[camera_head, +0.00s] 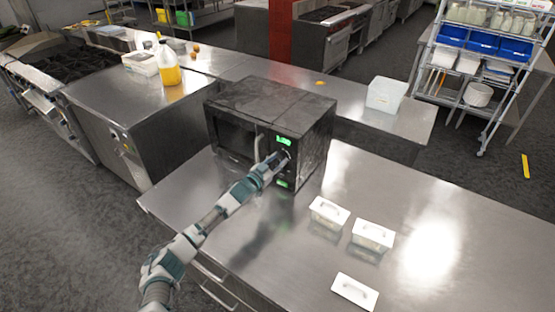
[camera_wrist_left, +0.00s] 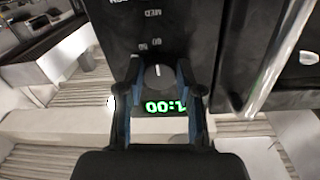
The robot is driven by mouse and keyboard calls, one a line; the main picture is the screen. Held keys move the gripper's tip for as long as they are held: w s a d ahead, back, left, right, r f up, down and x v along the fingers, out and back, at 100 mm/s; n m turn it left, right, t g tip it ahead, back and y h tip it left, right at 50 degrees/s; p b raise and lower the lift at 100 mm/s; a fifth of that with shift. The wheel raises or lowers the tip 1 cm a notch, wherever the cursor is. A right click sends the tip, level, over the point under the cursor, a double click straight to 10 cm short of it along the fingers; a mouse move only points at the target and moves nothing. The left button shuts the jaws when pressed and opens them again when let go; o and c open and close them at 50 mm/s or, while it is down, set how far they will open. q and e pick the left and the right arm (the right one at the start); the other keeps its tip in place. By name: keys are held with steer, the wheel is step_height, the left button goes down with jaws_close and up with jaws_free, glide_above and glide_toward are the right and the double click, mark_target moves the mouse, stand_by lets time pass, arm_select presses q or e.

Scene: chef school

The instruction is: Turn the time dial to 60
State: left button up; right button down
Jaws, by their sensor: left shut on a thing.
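The black microwave (camera_head: 268,105) stands on the steel counter. My left gripper (camera_head: 281,158) is at its control panel, between two lit green displays. In the left wrist view my left gripper (camera_wrist_left: 160,72) has a finger on each side of the round dark time dial (camera_wrist_left: 158,80) and is shut on it. A white mark on the dial's edge points toward the printed numbers above it. In the head view the arm hides the dial. My right gripper is not in view.
The microwave handle (camera_wrist_left: 280,60) is beside the panel. The counter's right part is clear.

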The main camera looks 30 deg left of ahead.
arm_select(q)
steer(key=shift+r+m, duration=0.2)
steer(key=shift+m, duration=0.3)
jaws_close()
steer(key=shift+r, duration=0.15)
steer(key=o, duration=1.1)
jaws_free()
steer(key=shift+w, duration=0.1)
steer(key=shift+o, duration=0.2)
steer(key=shift+s+a+f, duration=0.1)
steer(key=shift+s+f, duration=0.1)
steer(key=shift+s, duration=0.25)
steer(key=s+a, duration=0.2)
steer(key=s, duration=0.8)
steer(key=shift+s, duration=0.4)
steer(key=shift+a, duration=0.1)
